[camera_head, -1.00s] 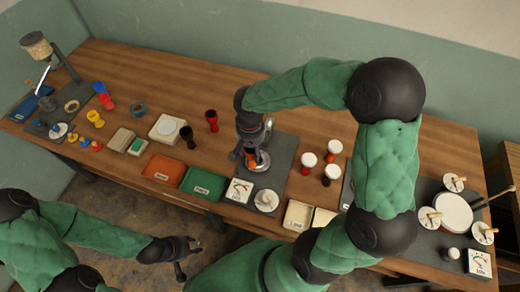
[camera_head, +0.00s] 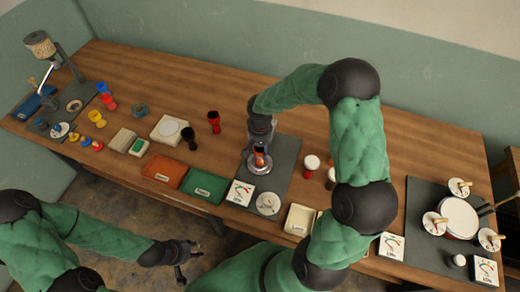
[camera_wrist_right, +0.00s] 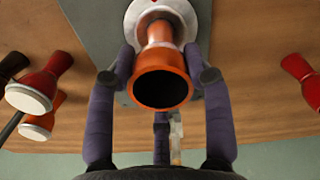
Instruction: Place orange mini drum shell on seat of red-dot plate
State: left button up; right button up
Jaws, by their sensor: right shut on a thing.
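The orange mini drum shell (camera_wrist_right: 160,78) is held between the two fingers of my right gripper (camera_wrist_right: 160,72), with its open dark mouth toward the wrist camera. In the head view the shell (camera_head: 260,159) is partly hidden by my right gripper (camera_head: 258,150). The pale round plate (camera_wrist_right: 181,12) lies behind the shell's far end, and a bit of red shows at its edge. In the head view the plate (camera_head: 260,168) is under the shell. I cannot tell whether they touch. My left gripper (camera_head: 184,262) is empty and open, in front of the table, far from the shell.
The plate stands on a dark grey mat (camera_head: 284,160). Red-and-white drums (camera_head: 311,162) are to the right of it, and a black drum (camera_head: 189,139) and a red drum (camera_head: 214,121) to the left. Orange (camera_head: 165,170) and green (camera_head: 203,185) trays lie at the front.

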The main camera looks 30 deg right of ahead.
jog(key=shift+f, duration=0.15)
jog(key=o, duration=1.2)
jog(key=shift+c, duration=0.2)
jog(key=shift+r, duration=0.4)
notch_tip(320, 180, up, 12)
jog(key=p, duration=0.2)
jog(key=shift+f, duration=0.15)
